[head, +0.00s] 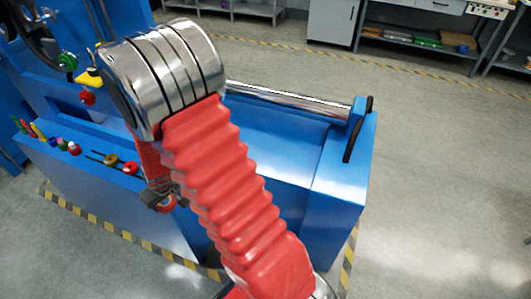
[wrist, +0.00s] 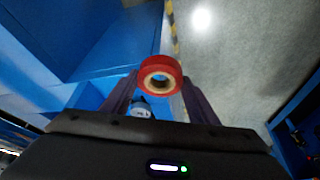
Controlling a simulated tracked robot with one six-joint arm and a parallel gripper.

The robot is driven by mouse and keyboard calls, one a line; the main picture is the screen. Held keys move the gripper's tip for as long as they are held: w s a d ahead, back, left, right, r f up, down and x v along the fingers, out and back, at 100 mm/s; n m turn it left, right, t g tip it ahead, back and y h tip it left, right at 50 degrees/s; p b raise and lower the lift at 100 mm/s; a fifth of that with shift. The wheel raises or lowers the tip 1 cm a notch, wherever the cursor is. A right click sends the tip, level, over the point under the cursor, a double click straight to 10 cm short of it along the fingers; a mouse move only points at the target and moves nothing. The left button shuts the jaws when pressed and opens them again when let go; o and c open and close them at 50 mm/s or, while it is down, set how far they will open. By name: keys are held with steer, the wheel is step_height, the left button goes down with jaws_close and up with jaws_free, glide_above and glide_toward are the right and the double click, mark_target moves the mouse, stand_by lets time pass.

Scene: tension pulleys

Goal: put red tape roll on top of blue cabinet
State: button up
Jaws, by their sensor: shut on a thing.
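My gripper (head: 163,194) is shut on the red tape roll (head: 169,205), holding it beside the front of the large blue machine body (head: 85,195). In the wrist view the red tape roll (wrist: 172,67) sits between the dark fingertips of my gripper (wrist: 160,82), its pale core and hole facing the camera. In the head view my arm hides part of the gripper and the blue surface behind it. A flat blue top (head: 262,145) lies behind my arm; I cannot tell whether this is the task's blue cabinet.
A brown ring (head: 110,160) and a red ring-like item (head: 131,168) lie on the blue ledge, with several colored tools (head: 30,129) to their left. A metal roller (head: 290,100) runs along the back. Grey floor (head: 430,190) is clear at right.

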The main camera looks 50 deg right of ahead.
steer(key=shift+o, duration=0.2)
steer(key=w+d+r+m, duration=0.1)
steer(key=d, duration=0.8)
steer(key=w+d+r+m+h, duration=0.1)
steer(key=d, duration=0.8)
steer(key=shift+w+r+m, duration=0.3)
steer(key=shift+w+r, duration=0.1)
steer(key=s+d+r, duration=0.1)
steer(key=d, duration=0.4)
steer(key=s+d+r+m, duration=0.1)
steer(key=d, duration=0.5)
steer(key=s+d+r+m, duration=0.1)
steer(key=d, duration=0.4)
steer(key=shift+d+r+h, duration=0.15)
steer(key=shift+d+h, duration=0.1)
steer(key=shift+h, duration=0.15)
steer(key=shift+c, duration=0.2)
steer(key=shift+a+f, duration=0.1)
steer(key=shift+f, duration=3.05)
steer(key=shift+f, duration=1.85)
steer(key=shift+f, duration=0.1)
